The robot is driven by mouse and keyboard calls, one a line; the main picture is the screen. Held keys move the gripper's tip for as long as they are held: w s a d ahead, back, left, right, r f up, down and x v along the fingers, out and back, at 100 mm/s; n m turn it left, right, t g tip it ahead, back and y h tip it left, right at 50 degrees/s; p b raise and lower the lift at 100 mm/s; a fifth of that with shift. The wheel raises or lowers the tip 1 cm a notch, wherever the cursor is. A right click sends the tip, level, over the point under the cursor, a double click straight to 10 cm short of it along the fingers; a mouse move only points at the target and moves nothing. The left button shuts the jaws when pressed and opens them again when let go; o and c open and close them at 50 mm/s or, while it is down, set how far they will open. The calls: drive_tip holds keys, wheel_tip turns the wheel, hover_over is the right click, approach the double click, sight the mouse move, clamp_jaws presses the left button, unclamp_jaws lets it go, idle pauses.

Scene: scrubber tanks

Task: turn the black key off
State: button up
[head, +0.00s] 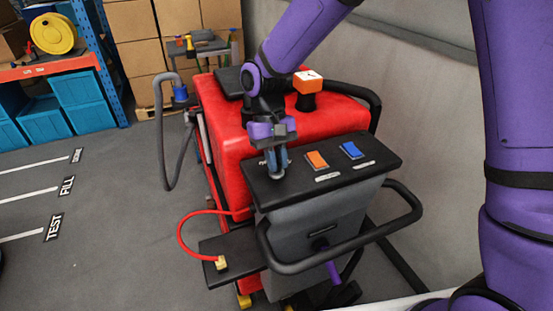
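The scrubber's black control panel (325,183) tops the grey rear housing (318,222) of the red machine (228,125). My gripper (276,172) points down at the panel's left end, with its fingertips at or just above the surface. I cannot make out the black key; the fingers cover that spot, and black on black would hide it. The fingers look close together, but whether they are shut on something is too small to tell. An orange rocker switch (317,160) and a blue rocker switch (351,150) sit to the right of my gripper, each with a white label.
A black handlebar (345,246) loops around the housing. An orange-and-white block (307,82) stands on the red tank behind. A red hose (183,235) runs to a side shelf (240,264). The wall is close on the right; open floor lies left.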

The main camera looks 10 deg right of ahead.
drive_tip(key=o, duration=0.4)
drive_tip(key=shift+o, duration=0.2)
drive_tip(key=v, duration=1.1)
drive_tip(key=shift+d, duration=0.1)
